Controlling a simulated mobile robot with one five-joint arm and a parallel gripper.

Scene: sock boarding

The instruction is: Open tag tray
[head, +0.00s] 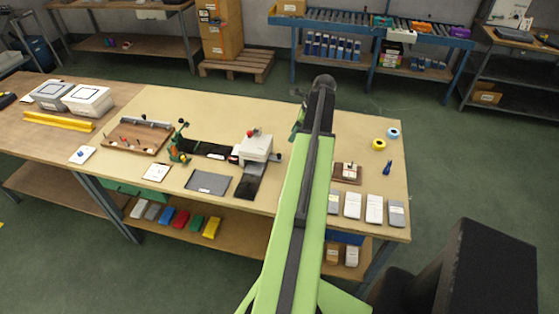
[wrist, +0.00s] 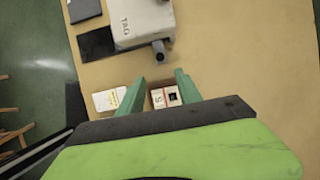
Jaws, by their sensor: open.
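A grey machine marked TAG (wrist: 140,22) fills the top of the wrist view, with a dark round knob (wrist: 158,48) on its near side. A pale machine (head: 257,146) of similar shape stands mid-table in the head view. A small brown tray (head: 347,180) holds pale cards right of my arm. In the wrist view, cards marked S (wrist: 158,98) sit in a brown holder, partly hidden by my right finger.
White and grey packs (head: 374,208) line the table's front right. Yellow and blue tape rolls (head: 379,145) lie at right. A wooden board (head: 135,136) and green clamp (head: 176,148) are on the left. A white pack (wrist: 109,99) lies left of my fingers.

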